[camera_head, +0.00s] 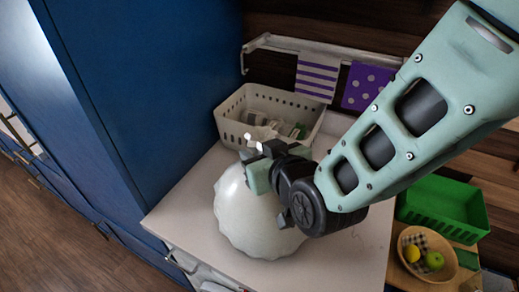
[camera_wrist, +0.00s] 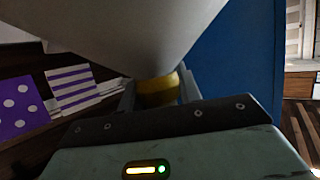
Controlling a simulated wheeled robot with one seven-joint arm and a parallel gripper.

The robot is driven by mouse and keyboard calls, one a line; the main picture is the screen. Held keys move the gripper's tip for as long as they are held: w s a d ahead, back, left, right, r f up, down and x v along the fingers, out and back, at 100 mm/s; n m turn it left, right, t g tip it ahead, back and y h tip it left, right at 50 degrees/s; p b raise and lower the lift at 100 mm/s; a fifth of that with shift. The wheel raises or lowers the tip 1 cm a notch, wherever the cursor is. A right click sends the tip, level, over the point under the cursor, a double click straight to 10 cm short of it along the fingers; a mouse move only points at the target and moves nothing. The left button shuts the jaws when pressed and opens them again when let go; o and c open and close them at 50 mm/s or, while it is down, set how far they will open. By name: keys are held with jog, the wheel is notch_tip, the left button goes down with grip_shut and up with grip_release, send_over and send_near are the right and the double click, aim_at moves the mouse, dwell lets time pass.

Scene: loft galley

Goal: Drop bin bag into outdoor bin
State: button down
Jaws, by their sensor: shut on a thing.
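The bin bag (camera_head: 247,217) is a round, pale white bag in front of the white counter in the head view. My gripper (camera_head: 258,158) is at the top of the bag and shut on it. In the wrist view the bag (camera_wrist: 120,35) fills the upper middle as a grey-white mass. A yellowish part (camera_wrist: 157,92) sits between the fingers of my gripper (camera_wrist: 158,93). I cannot tell whether the bag touches the counter. I see no outdoor bin in either view.
A white counter (camera_head: 345,255) carries a cream basket (camera_head: 232,130) at the back. A tall blue cabinet (camera_head: 145,90) stands at left. A green crate (camera_head: 445,208) and a fruit bowl (camera_head: 405,262) are at right. Towels (camera_head: 318,77) hang behind. Wooden floor (camera_head: 50,240) is clear at lower left.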

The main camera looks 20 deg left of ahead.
jog(key=c, duration=1)
grip_release()
jog(key=shift+f, duration=0.1)
jog(key=shift+o, duration=0.2)
jog(key=b+v, duration=0.3)
jog(key=v, duration=0.9)
jog(key=shift+b, duration=0.4)
jog(key=s+d+f+m+g+h, duration=0.1)
jog(key=d+f+g+h, duration=0.3)
jog(key=d, duration=0.5)
jog(key=shift+s+g+h, duration=0.2)
jog(key=shift+g+h, duration=0.1)
jog(key=shift+o, duration=0.4)
jog(key=s+d+m+g+h, duration=0.1)
jog(key=s+d+g+h, duration=0.3)
jog(key=d, duration=0.9)
jog(key=shift+s+h, duration=0.6)
jog(key=shift+s, duration=0.2)
